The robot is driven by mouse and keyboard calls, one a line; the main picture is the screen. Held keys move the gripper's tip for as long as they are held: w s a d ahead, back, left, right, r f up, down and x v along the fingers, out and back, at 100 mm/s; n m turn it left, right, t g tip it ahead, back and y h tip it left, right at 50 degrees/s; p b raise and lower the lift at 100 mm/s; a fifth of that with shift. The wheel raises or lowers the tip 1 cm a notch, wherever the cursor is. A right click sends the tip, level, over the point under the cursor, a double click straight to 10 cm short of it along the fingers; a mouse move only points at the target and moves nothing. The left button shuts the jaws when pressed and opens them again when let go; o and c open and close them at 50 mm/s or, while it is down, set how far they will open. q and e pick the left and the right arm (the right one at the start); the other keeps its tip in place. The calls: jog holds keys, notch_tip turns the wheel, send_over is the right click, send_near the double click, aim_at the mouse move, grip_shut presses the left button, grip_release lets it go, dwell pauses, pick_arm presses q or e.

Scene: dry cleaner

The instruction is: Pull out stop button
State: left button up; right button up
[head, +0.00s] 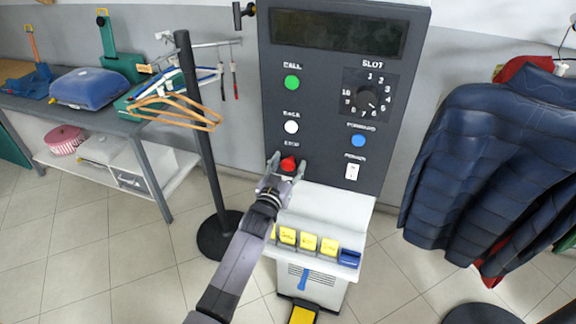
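The red stop button (289,163) is at the lower left of the dark control panel (323,178), under the label STOP. My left gripper (288,166) is at the button, with its two fingers spread, one on each side of it. The fingers look apart, and whether they touch the button cannot be told. My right gripper is not in view.
The panel also carries a green button (292,82), a white button (291,127), a blue button (358,141), a slot dial (366,99) and a power switch (352,171). A black stand with hangers (181,112) stands left. Dark blue jackets (485,165) hang right.

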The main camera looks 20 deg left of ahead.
pick_arm(q)
grip_shut()
dwell(0.5)
